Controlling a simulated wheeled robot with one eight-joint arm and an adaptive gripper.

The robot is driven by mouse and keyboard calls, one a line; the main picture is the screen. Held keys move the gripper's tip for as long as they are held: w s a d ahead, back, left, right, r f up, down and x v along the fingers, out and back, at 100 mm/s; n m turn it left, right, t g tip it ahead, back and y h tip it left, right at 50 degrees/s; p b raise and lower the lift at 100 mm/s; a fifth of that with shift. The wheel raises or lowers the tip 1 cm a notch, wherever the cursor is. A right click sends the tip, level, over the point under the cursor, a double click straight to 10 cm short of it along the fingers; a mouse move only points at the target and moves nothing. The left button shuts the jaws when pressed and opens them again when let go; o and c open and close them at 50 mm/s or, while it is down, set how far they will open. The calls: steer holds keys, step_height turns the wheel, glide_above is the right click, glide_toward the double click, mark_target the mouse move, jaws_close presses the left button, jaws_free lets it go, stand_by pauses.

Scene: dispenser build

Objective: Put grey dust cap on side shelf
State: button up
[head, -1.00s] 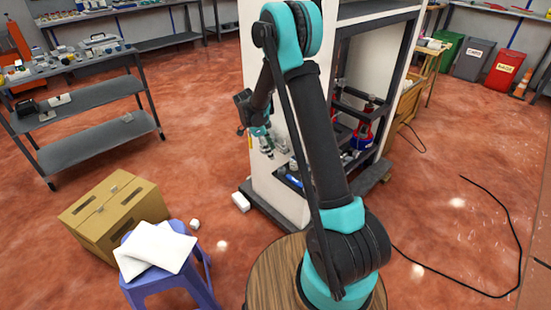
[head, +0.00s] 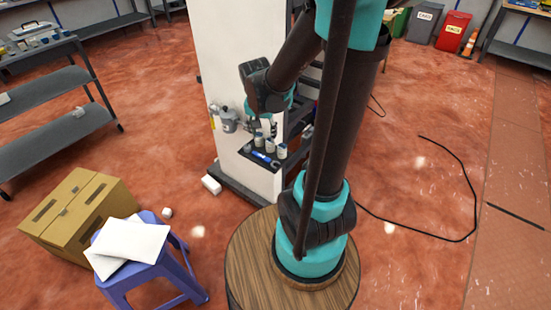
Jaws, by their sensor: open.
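The side shelf (head: 248,153) is a small dark tray on the side of the white cabinet. Several small pale cylinders, a blue item and what looks like a wrench stand or lie on it. A grey round fitting (head: 228,119) sticks out of the cabinet wall left of and above the shelf. I cannot tell whether it is the dust cap or carries it. My gripper (head: 257,124) hangs above the shelf's back part, right of the grey fitting. It is open, and I see nothing held in it. The fingertips are small and partly lost against the dark parts.
The white cabinet (head: 230,60) stands beside my arm. A white block (head: 211,184) lies at its foot. A blue stool (head: 165,268) with white sheets and a cardboard box (head: 80,212) are at the left. A black cable (head: 440,239) lies on the floor at the right.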

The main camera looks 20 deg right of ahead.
steer(key=s+d+f+n+t+y, duration=0.1)
steer(key=s+f+n, duration=0.1)
steer(key=s+n, duration=0.4)
steer(key=s, duration=0.5)
steer(key=shift+s+n+t, duration=0.2)
steer(key=shift+n+t, duration=0.1)
steer(key=shift+t, duration=0.1)
